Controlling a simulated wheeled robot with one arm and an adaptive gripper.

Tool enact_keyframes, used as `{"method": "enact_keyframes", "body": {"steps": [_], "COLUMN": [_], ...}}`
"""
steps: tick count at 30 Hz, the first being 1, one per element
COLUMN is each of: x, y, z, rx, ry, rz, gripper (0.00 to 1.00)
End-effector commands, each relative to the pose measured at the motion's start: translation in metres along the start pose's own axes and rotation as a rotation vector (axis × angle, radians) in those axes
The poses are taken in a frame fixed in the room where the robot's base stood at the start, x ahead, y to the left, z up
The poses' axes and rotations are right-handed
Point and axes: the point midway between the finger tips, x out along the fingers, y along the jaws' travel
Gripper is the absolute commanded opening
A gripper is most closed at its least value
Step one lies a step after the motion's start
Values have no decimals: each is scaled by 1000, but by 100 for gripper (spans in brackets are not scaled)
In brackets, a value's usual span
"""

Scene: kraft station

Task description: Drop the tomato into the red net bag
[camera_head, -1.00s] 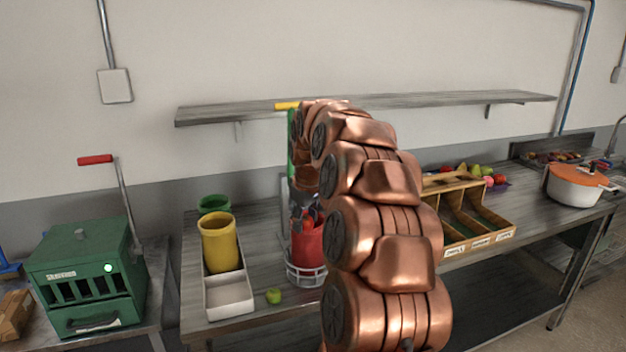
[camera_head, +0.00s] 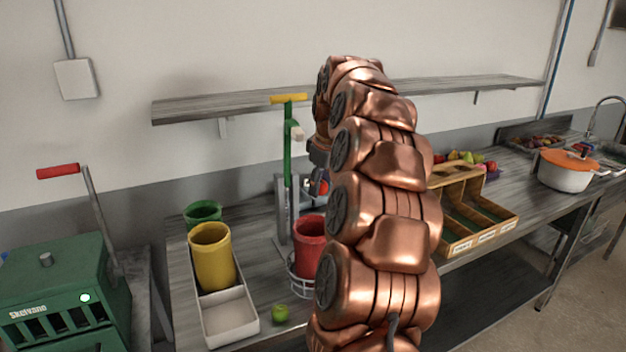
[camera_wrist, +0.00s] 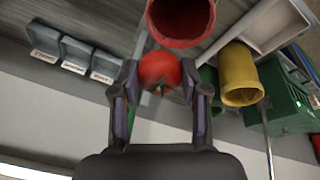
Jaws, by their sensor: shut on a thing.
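The tomato (camera_wrist: 159,70) is red with a green stem star. My gripper (camera_wrist: 160,80) is shut on it, one finger on each side. In the head view the tomato (camera_head: 322,185) shows partly beside my arm, above the red bag. The red bag (camera_head: 308,243) looks like an open-topped red tube standing in a white wire ring on the table; my arm hides its right side. In the wrist view the red bag's (camera_wrist: 180,35) open mouth faces me just beyond the tomato. The two look apart, and no net mesh can be made out.
A green press stand (camera_head: 287,160) with a yellow top rises behind the bag. A yellow container (camera_head: 212,258), a green container (camera_head: 202,212) and a white tray (camera_head: 228,320) stand left. A wooden divided box (camera_head: 480,235) is right.

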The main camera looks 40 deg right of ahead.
Motion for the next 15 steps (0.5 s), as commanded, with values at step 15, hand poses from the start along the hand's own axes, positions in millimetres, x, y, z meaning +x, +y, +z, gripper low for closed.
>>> {"method": "enact_keyframes", "body": {"steps": [15], "x": [45], "y": [-7], "z": [12], "rx": [1], "ry": [-1], "rz": [-1], "gripper": [15]}}
